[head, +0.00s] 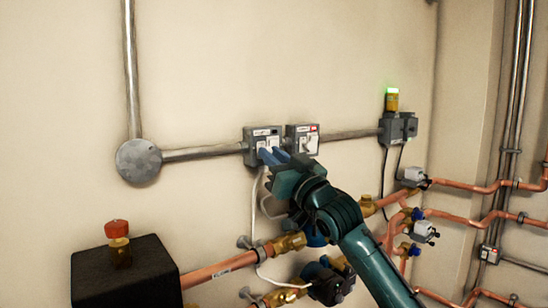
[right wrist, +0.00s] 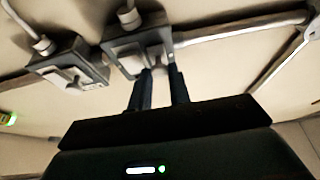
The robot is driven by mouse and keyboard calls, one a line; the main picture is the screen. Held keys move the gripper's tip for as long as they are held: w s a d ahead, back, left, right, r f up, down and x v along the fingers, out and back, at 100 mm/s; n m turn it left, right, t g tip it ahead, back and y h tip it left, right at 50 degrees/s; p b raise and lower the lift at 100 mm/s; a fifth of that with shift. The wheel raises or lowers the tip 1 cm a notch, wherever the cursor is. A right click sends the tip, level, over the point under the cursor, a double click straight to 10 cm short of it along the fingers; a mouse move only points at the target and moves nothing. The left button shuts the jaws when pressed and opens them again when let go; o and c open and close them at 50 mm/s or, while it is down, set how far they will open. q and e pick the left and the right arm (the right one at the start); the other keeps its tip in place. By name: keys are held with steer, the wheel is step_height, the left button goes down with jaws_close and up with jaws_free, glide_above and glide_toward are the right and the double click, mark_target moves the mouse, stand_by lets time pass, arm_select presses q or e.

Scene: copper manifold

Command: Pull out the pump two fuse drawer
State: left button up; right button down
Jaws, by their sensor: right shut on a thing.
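Two grey fused switch boxes sit side by side on the wall in the head view, a left box (head: 250,134) and a right box (head: 291,130) with a red mark. Their labels are too small to read. My right gripper (head: 271,155) is at the lower front of the left box, shut on its small fuse drawer. The drawer is mostly hidden by the fingers. In the right wrist view, the fingers (right wrist: 161,72) reach the same box (right wrist: 119,45), and the other box (right wrist: 85,68) is beside it, free of the gripper. My left gripper is not in view.
A metal conduit (head: 205,153) runs from a round junction box (head: 139,160) to the boxes. White cables hang below them. Copper pipes (head: 215,272) with brass valves and pumps lie below. A grey unit with a green-lit beacon (head: 392,100) is at right.

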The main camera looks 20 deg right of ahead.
steer(key=s, duration=0.1)
steer(key=s+d, duration=0.1)
steer(key=shift+s+f, duration=0.1)
steer(key=shift+s, duration=0.3)
steer(key=c, duration=1.3)
jaws_free()
steer(key=shift+s, duration=0.15)
arm_select(q)
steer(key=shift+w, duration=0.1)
steer(key=b, duration=0.2)
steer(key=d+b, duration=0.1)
steer(key=b, duration=0.1)
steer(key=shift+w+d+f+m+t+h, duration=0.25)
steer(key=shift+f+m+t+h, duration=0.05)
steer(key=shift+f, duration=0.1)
arm_select(e)
steer(key=v, duration=1.3)
